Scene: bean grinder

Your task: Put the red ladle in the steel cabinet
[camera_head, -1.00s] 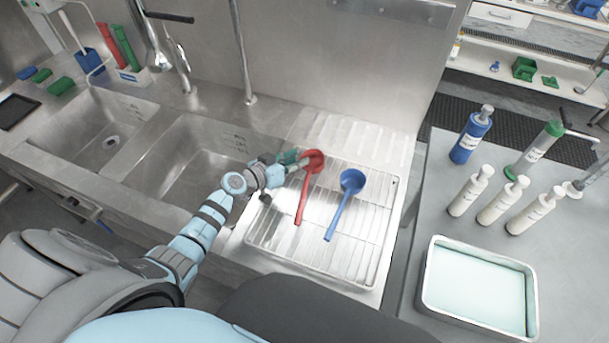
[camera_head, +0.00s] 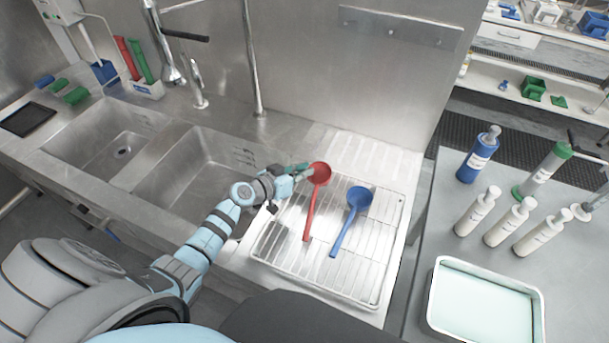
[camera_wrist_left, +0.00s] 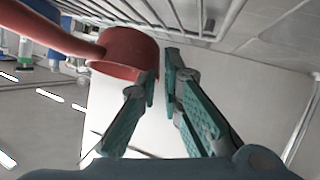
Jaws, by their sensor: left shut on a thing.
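The red ladle (camera_head: 320,173) is over the wire drying rack, its handle (camera_head: 309,215) pointing toward me. My left gripper (camera_head: 306,171) reaches in from the left and is shut on the rim of the ladle's bowl. In the left wrist view the two fingers (camera_wrist_left: 160,88) meet at the edge of the red bowl (camera_wrist_left: 125,55). I cannot tell whether the ladle still touches the rack. I cannot make out a steel cabinet in these views. My right gripper is not in view.
A blue ladle (camera_head: 360,197) lies on the wire rack (camera_head: 377,235) close to the right. Steel sink basins (camera_head: 185,185) and faucets (camera_head: 254,70) are to the left. A side table (camera_head: 440,215) at right holds several bottles and a tray (camera_head: 438,320).

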